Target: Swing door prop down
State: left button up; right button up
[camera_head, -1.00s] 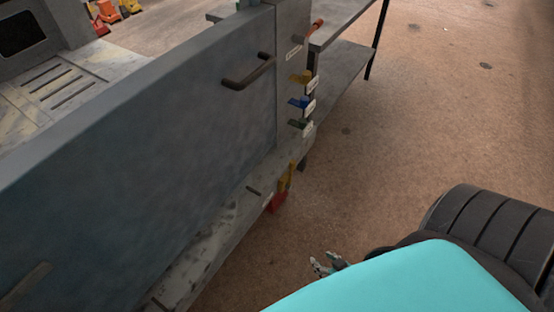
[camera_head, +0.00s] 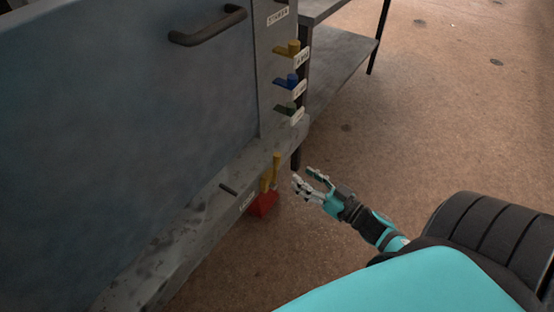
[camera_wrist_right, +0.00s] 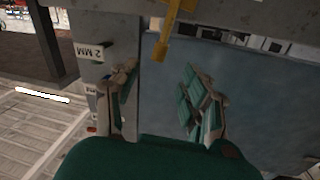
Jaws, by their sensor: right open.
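A yellow upright lever (camera_head: 270,173) stands at the lower rail of the bench frame, just above a red block (camera_head: 263,204); it looks like the door prop. In the right wrist view a yellow bar (camera_wrist_right: 172,28) hangs in from the top edge, probably the same lever. My right gripper (camera_head: 307,180) is a little to the right of the lever in the head view, apart from it, open and empty. In the right wrist view its fingers (camera_wrist_right: 158,90) are spread, with the bar beyond them. My left gripper is not in view.
The large blue-grey door (camera_head: 120,110) with a dark handle (camera_head: 208,26) fills the left. Yellow (camera_head: 287,49), blue (camera_head: 287,81) and green (camera_head: 285,110) levers with labels line the post above. A shelf (camera_head: 340,60) stands behind. Open floor (camera_head: 450,130) lies right.

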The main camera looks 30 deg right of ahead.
aim_at(277, 159)
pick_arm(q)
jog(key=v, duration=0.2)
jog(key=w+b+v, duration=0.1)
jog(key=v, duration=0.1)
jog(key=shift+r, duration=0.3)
pick_arm(e)
jog(key=x, duration=1)
jog(key=shift+w+a, duration=0.15)
jog(key=shift+w, duration=0.2)
grip_shut()
jog(key=shift+f, duration=0.1)
